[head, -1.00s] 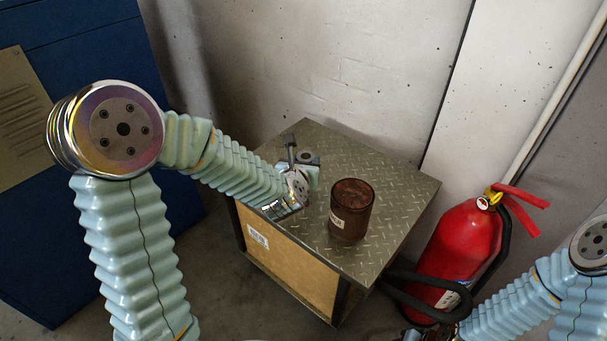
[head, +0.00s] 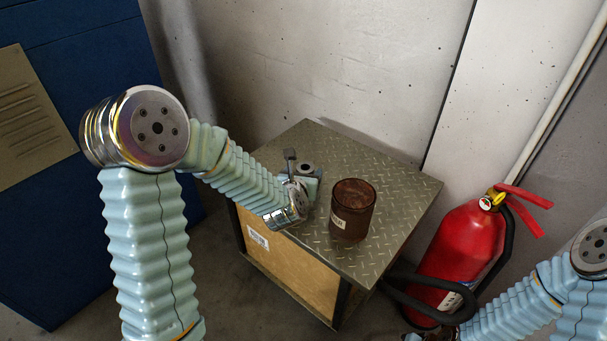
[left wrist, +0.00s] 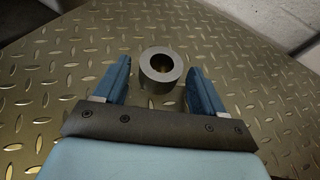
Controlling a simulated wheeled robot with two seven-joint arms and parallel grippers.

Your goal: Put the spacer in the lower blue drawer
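The spacer (left wrist: 161,70) is a short grey metal ring with its hole facing up. It stands on the tread-plate top of a small cabinet. In the left wrist view it is between the two blue fingers of my left gripper (left wrist: 159,72), with a narrow gap on each side. In the head view the spacer (head: 306,167) shows small beside my left gripper (head: 301,174). The blue cabinet (head: 100,235) stands at the left; its lower drawer is not clearly visible. My right arm shows at the lower right; its fingers are out of the picture.
A rusty brown can (head: 352,212) with a label stands on the tread-plate top (head: 390,195), right of my left gripper. A red fire extinguisher (head: 462,245) stands right of the small cabinet. A pale wall (head: 310,60) is behind.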

